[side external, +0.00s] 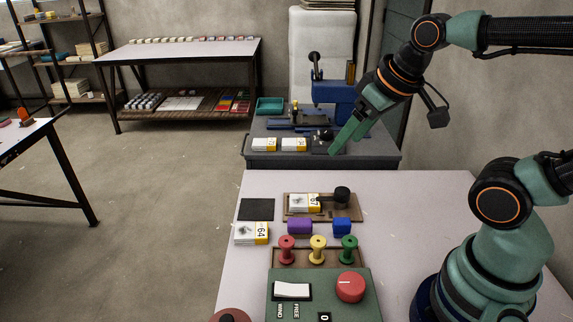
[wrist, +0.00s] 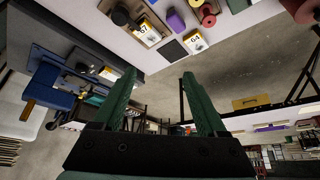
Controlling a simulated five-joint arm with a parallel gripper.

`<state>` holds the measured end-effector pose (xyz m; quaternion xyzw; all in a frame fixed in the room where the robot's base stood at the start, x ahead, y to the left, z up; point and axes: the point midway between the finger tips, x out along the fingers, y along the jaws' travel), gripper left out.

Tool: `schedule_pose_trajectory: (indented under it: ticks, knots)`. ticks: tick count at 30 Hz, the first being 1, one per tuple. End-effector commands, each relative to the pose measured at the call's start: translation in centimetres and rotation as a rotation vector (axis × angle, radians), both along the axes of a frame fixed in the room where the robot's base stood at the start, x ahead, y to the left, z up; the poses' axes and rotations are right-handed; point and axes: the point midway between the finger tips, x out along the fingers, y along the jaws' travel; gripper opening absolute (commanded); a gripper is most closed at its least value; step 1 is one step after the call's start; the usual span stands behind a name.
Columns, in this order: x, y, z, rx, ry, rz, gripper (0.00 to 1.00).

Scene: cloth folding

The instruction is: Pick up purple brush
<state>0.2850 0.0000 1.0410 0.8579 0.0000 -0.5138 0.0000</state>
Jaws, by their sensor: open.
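A small purple block (side external: 300,226) lies on the pale table behind the red spool; I cannot tell whether it is a brush. It also shows in the wrist view (wrist: 175,21) near the top. My gripper (side external: 338,147) is raised beyond the table's far edge, over the grey bench, well apart from the purple block. In the wrist view my gripper (wrist: 160,75) has its two green fingers spread with nothing between them.
A blue block (side external: 342,226) sits right of the purple one. Red (side external: 287,249), yellow (side external: 318,249) and green (side external: 349,249) spools stand in front. A wooden tray (side external: 289,217) with a card and black knob lies behind. A grey bench (side external: 375,154) adjoins the table.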

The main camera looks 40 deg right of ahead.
Motion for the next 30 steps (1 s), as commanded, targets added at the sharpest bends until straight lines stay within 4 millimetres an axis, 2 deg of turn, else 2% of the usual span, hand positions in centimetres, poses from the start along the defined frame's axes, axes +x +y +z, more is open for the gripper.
schedule_pose_trajectory:
  ticks: [8,14,20,24,30]
  knots:
    - [0.2,0.1,-0.1,-0.007,0.011,0.015,0.75]
    - [2.0,0.7,-1.3,-0.059,0.107,0.146,0.75]
    - [4.6,1.8,-3.9,-0.123,0.242,0.357,0.75]
    - [6.3,2.7,-6.4,-0.157,0.33,0.509,0.75]
    - [7.9,3.6,-9.9,-0.184,0.427,0.687,0.75]
